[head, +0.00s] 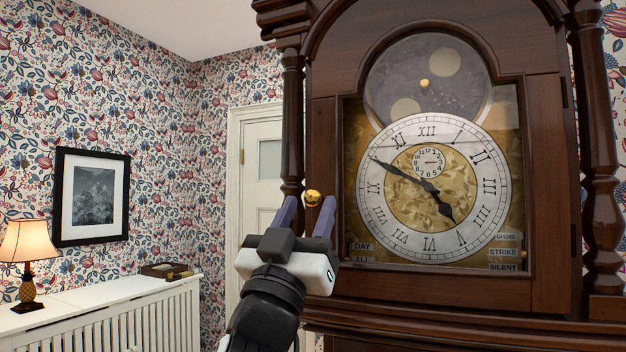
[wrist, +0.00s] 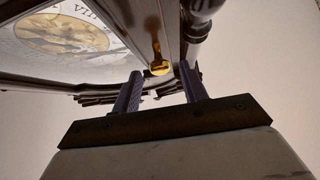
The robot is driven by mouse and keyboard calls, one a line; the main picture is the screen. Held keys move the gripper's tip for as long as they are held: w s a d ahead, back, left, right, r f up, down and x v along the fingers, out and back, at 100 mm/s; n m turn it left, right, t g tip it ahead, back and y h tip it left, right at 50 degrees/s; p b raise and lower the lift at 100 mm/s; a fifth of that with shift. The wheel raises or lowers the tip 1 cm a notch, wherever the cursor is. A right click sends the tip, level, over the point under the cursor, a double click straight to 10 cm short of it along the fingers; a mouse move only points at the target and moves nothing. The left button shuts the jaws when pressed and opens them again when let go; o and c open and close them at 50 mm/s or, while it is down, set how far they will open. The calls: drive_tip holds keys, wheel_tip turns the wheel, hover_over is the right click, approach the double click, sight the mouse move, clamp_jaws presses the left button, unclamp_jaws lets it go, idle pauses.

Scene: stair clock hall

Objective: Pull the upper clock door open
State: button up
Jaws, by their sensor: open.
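The upper clock door (head: 547,190) is a dark wooden frame around glass, in front of the white dial (head: 375,215) with Roman numerals. It looks shut. A small round brass knob (head: 313,197) is at the left side of the door. My gripper (head: 306,207) is open, pointing up, with its two purple fingers on either side of the knob in the head view. In the wrist view the knob (wrist: 159,67) shows just beyond and between the open fingertips (wrist: 160,80). I cannot tell whether either finger touches it.
Turned wooden columns flank the door, the left one (head: 293,120) close to the knob and my fingers. A white radiator cover (head: 110,310) with a lamp (head: 27,250) and a small box (head: 165,270) stands at left. A white door (head: 262,165) is behind.

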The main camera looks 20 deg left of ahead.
sight(311, 201)
drive_tip(key=shift+p+x, duration=0.5)
drive_tip(key=shift+x, duration=1.3)
clamp_jaws()
